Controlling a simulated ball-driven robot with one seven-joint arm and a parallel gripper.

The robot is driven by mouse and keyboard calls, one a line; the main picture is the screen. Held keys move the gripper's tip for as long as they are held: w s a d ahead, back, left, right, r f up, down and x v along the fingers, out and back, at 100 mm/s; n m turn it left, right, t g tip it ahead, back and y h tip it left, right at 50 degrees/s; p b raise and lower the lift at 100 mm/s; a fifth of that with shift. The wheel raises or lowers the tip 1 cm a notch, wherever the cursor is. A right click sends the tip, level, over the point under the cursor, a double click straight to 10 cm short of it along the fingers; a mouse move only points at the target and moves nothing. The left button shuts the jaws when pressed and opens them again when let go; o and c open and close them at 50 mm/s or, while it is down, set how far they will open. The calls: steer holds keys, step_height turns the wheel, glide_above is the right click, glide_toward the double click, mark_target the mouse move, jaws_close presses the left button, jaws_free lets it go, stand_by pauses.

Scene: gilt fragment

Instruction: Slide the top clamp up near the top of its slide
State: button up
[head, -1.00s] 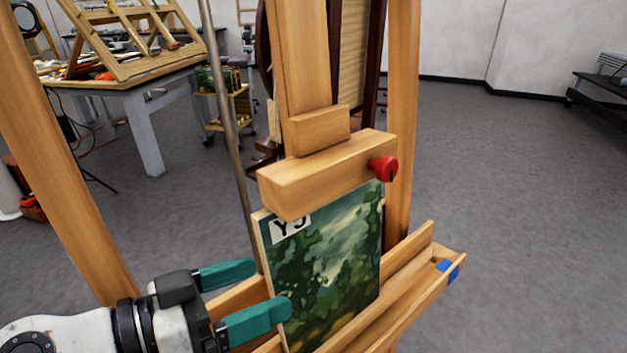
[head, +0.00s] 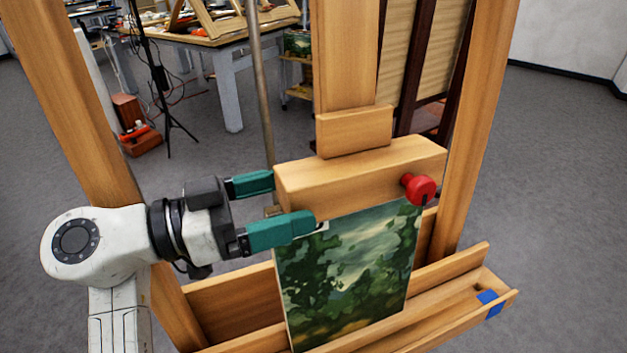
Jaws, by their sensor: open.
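The top clamp (head: 345,173) is a thick wooden block on the easel's central slide (head: 346,62). A smaller wooden block (head: 354,131) sits directly above it, and a red knob (head: 419,188) is at its right end. A green landscape painting (head: 350,266) stands upright under the clamp, its top edge at or near the clamp's underside. My gripper (head: 284,206), with teal fingers, is open at the clamp's left end. One finger is beside the clamp's left face; the nearer finger overlaps the painting's top left corner. I cannot tell whether either finger touches.
The easel's side posts rise at left (head: 85,110) and right (head: 478,130). A lower wooden tray (head: 440,303) with a blue patch supports the painting. A thin metal rod (head: 261,85) stands behind the gripper. A worktable (head: 225,38) and tripod (head: 165,105) are in the background.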

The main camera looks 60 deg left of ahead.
mark_target(310, 194)
steer(key=shift+w+d+p, duration=0.15)
steer(key=shift+w+p, duration=0.35)
steer(key=shift+w, duration=1.65)
